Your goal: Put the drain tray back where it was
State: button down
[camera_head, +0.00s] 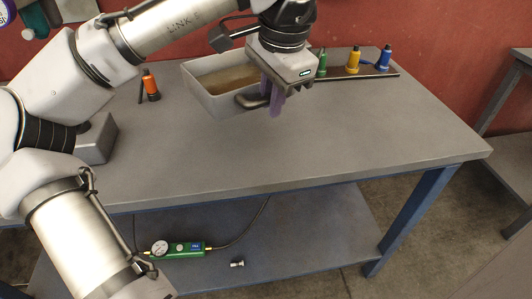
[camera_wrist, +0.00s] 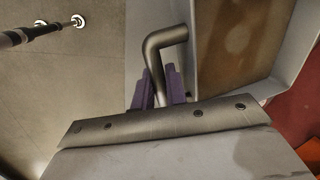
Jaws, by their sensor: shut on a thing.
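The drain tray (camera_head: 205,100) is a grey open box with brown content inside. It is at the back middle of the workbench in the head view, and its wall also shows in the wrist view (camera_wrist: 288,68). My gripper (camera_head: 273,96) has purple fingers and is shut on the tray's bent metal handle (camera_head: 250,100). In the wrist view the handle (camera_wrist: 165,42) stands between the two purple fingers (camera_wrist: 164,88). The tray looks level. Whether its underside touches the bench or hangs just above it, I cannot tell. My gripper hides part of the tray's right side.
The grey workbench (camera_head: 300,160) is clear in front and to the right. Green (camera_head: 321,62), yellow (camera_head: 353,60) and blue (camera_head: 384,59) bottles stand on a dark strip behind right. An orange bottle (camera_head: 150,85) stands left. A green gauge unit (camera_head: 180,248) lies on the lower shelf.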

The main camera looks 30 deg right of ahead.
aim_at(269, 165)
notch_tip(269, 165, down, 13)
jog(key=shift+r+b, duration=0.2)
jog(key=shift+b, duration=0.25)
jog(key=c, duration=1.4)
grip_release()
jog(key=shift+c, duration=0.2)
notch_tip(269, 165, up, 12)
jog(key=s, duration=0.2)
jog(key=shift+s+p, duration=0.25)
jog(key=shift+p, duration=0.15)
jog(key=shift+d+f, duration=0.1)
jog(key=shift+d, duration=0.05)
